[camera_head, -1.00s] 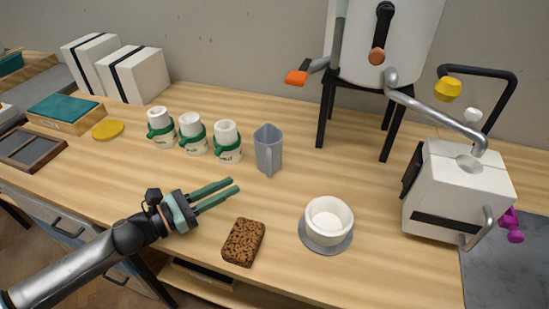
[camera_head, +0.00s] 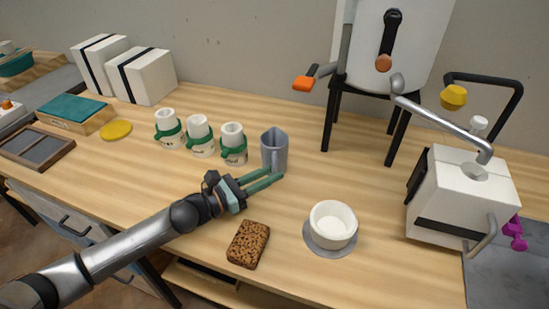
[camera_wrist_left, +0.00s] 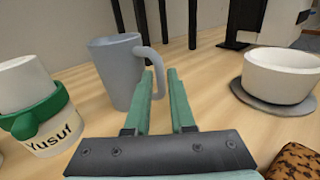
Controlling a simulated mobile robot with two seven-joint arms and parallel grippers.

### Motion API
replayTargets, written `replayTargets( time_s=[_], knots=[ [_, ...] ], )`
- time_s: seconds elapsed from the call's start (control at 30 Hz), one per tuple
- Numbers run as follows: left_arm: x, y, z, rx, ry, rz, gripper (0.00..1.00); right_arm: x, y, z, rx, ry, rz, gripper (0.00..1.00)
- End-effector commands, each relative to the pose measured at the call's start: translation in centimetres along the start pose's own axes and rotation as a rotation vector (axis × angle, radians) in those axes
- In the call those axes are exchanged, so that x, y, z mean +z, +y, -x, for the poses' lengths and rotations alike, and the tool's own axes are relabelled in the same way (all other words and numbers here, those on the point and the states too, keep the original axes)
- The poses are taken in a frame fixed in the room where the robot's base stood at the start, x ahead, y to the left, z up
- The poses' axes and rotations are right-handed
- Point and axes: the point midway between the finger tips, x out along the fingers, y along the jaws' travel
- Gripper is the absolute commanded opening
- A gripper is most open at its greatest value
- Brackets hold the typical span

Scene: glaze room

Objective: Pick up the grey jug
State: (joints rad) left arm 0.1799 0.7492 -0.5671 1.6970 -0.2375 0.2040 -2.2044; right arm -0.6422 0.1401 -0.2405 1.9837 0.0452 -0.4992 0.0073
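The grey jug (camera_head: 274,148) stands upright on the wooden worktop, right of the row of white cups. In the left wrist view the jug (camera_wrist_left: 117,72) is just ahead and a little left, with its handle (camera_wrist_left: 152,62) turned towards the fingers' side. My left gripper (camera_head: 275,177) has green fingers, parted and empty, just in front of the jug. In the left wrist view the gap between the fingertips (camera_wrist_left: 161,78) lies near the handle; I cannot tell whether they touch it. My right gripper is not in view.
White cups with green bands (camera_head: 200,136) stand left of the jug. A white bowl on a grey disc (camera_head: 331,252) is at right, and a brown sponge-like block (camera_head: 248,244) lies in front. A black-legged stand (camera_head: 325,125) is behind.

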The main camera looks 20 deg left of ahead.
Motion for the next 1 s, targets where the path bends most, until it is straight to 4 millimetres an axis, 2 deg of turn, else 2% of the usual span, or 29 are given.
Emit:
replayTargets(
  time_s=[0.13, 0.43, 0.63, 1.0],
  knots=[
    [0.1, 0.1, -1.4, 0.001, -0.001, 0.0, 0.22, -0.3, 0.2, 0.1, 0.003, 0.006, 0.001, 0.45],
    [0.0, 0.0, -1.6, 0.001, 0.001, 0.0, 0.22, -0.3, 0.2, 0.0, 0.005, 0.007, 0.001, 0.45],
    [0.0, 0.0, -1.6, 0.001, 0.0, 0.0, 0.0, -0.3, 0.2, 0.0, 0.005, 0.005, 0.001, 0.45],
    [0.0, 0.0, -1.6, 0.001, 0.0, 0.0, 0.0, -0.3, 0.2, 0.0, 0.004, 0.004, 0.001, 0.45]
  ],
)
